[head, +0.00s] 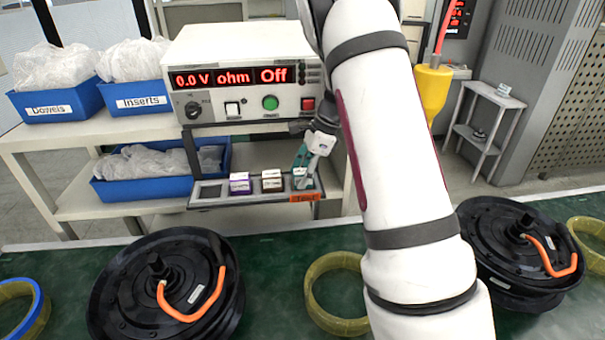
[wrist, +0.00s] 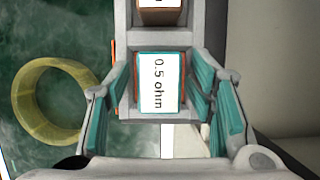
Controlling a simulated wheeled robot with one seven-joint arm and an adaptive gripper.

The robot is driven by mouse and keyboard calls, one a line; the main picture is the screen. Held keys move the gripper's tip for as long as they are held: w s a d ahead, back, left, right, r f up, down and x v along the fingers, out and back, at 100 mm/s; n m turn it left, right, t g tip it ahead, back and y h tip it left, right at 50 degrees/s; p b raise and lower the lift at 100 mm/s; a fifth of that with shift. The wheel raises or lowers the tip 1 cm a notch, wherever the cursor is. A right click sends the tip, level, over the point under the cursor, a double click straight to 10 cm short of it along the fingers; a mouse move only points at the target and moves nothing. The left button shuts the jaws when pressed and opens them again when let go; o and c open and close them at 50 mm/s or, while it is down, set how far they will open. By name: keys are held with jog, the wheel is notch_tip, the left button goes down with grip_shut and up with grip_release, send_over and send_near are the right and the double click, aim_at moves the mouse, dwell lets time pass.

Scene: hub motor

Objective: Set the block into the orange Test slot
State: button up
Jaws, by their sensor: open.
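The block labelled "0.5 ohm" (wrist: 159,82) sits in the end slot of the tray, with orange slot edges (wrist: 133,85) showing along its sides in the wrist view. In the head view the orange Test label (head: 304,197) is at the right end of the tray, below that slot. My gripper (wrist: 160,103) is open, its teal-padded fingers on both sides of the block, with a gap visible on the left. In the head view my gripper (head: 309,165) is over the right end of the tray and partly hides the block.
The tray (head: 213,203) also holds a purple block (head: 240,183) and a brown block (head: 272,181); its left slot (head: 209,191) looks empty. The meter (head: 245,75) behind reads 0.0 V, ohm, Off. Black hub motors (head: 165,285) and yellow rings (head: 335,290) lie on the green bench.

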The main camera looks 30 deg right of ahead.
jog(key=v, duration=0.8)
jog(key=s+a+r+n, duration=1)
jog(key=s+a, duration=0.2)
jog(key=s+a+n+t+h, duration=0.1)
jog(key=s+a+n+h, duration=0.1)
jog(key=s+n, duration=0.4)
jog(key=s+a+n+t+h, duration=0.2)
jog(key=s+a+n, duration=0.2)
jog(key=s, duration=0.7)
jog(key=n+b, duration=0.1)
jog(key=n, duration=0.1)
jog(key=shift+n, duration=0.3)
